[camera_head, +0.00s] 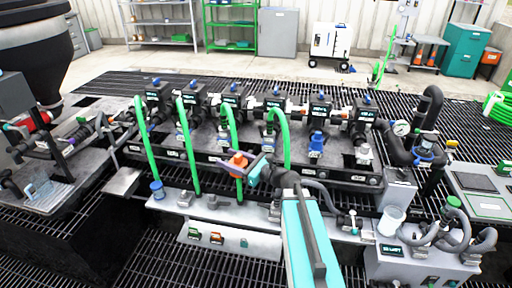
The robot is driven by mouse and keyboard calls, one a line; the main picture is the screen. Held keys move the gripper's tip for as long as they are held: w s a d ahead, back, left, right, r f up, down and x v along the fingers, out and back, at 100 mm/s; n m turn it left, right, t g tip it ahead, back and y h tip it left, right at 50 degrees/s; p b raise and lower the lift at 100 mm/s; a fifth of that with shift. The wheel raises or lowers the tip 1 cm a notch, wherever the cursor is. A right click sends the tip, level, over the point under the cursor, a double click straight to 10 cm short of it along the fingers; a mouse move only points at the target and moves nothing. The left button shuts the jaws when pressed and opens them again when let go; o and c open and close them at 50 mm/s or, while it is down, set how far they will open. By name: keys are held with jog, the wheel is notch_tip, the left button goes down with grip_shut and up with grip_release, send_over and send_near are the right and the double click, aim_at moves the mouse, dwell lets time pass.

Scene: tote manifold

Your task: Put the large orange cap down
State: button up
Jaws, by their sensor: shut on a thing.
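The large orange cap (238,162) shows near the middle of the picture, in front of the black manifold (240,125). My gripper (241,167) is shut on the cap, at the end of my teal arm. The cap is held over the area between the manifold and the grey shelf (330,224). The gripper fingers hide part of the cap. I cannot tell whether the cap touches anything below it.
Green hoses (189,145) rise close to the cap on both sides. A lower panel (230,239) carries small labelled items.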

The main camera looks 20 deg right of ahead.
jog(key=s+a+n+g+y, duration=0.3)
jog(key=s+a, duration=0.3)
jog(key=a, duration=0.2)
jog(key=shift+s+a+r+n+g+y, duration=0.15)
jog(key=shift+s+a+n+g+y, duration=0.1)
jog(key=shift+n+g+y, duration=0.25)
jog(key=shift+a, duration=0.1)
